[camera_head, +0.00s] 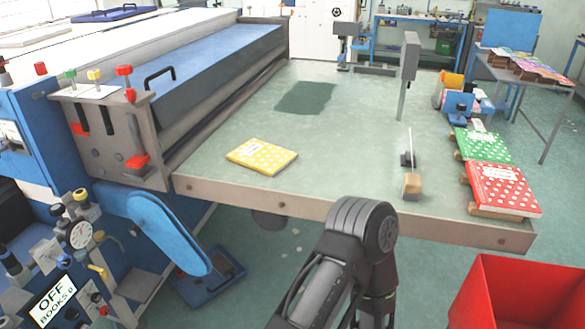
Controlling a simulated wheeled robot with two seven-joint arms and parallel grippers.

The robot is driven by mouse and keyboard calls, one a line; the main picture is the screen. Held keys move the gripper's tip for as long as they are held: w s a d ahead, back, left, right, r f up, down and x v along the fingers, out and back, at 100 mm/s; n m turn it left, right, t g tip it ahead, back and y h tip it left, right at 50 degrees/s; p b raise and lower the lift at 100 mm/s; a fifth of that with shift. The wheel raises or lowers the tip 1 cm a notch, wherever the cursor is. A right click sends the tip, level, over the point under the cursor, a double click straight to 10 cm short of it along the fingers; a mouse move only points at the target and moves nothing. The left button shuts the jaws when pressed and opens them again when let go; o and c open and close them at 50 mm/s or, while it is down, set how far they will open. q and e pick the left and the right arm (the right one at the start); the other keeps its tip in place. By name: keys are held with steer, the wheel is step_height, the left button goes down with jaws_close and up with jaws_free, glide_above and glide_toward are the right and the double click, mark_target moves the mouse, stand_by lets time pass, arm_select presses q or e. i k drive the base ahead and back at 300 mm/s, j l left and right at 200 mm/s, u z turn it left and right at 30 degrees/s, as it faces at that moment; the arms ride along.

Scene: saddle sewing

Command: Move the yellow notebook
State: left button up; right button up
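The yellow notebook (262,156) has white dots and a small pale label. It lies flat on the grey-green machine table (340,170), left of the table's middle and near its front edge. A dark arm link of mine rises from the bottom centre, in front of the table edge and right of the notebook. Neither gripper's fingers show in this view. Nothing touches or covers the notebook.
A green notebook (483,144) and a red dotted notebook (503,190) lie at the table's right side. A wooden block (411,186) and an upright metal post (409,62) stand left of them. The blue sewing machine (215,75) borders the left. A red bin (520,295) stands bottom right.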

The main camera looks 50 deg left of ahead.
mark_target(263, 157)
steer(key=i, duration=0.5)
steer(key=u, duration=2.25)
